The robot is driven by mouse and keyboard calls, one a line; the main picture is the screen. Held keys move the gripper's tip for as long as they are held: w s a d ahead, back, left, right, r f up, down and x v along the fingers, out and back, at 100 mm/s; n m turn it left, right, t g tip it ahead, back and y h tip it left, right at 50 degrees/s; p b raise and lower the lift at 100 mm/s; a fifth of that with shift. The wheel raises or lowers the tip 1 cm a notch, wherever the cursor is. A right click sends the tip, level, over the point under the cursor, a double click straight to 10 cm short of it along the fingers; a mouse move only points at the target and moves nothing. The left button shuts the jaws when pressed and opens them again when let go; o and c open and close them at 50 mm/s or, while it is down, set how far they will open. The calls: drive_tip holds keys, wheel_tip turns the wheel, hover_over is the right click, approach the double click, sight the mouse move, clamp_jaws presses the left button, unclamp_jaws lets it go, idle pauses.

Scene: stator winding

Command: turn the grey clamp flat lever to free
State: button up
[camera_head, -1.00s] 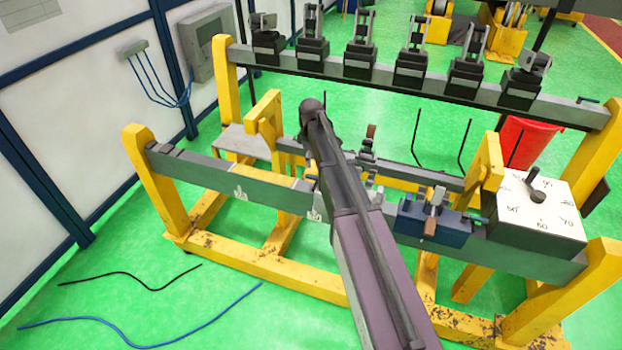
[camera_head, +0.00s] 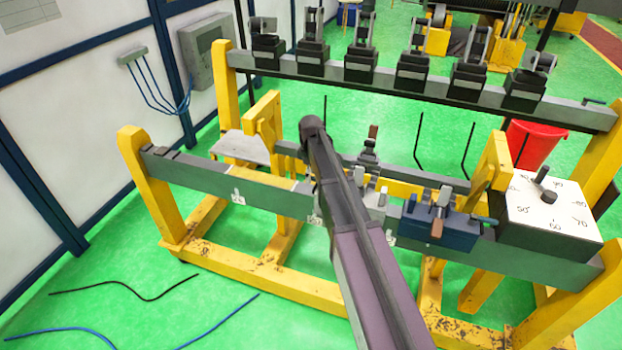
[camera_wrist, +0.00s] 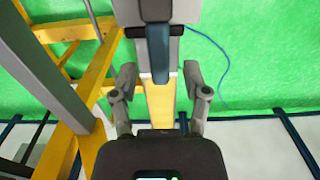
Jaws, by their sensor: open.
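In the wrist view my gripper (camera_wrist: 159,88) is open, with its two fingers apart. My gripper is hidden there behind my own arm. Which way the lever is turned is not clear.
A dark blue clamp (camera_head: 440,231) with a brown-tipped lever stands right of the grey one. A white dial box (camera_head: 553,207) is at the rail's right end. Several black clamps line the rear rail (camera_head: 430,84). Yellow posts (camera_head: 152,185) frame the bench.

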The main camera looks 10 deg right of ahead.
drive_tip(key=shift+f, duration=0.1)
idle(0.3)
clamp_jaws()
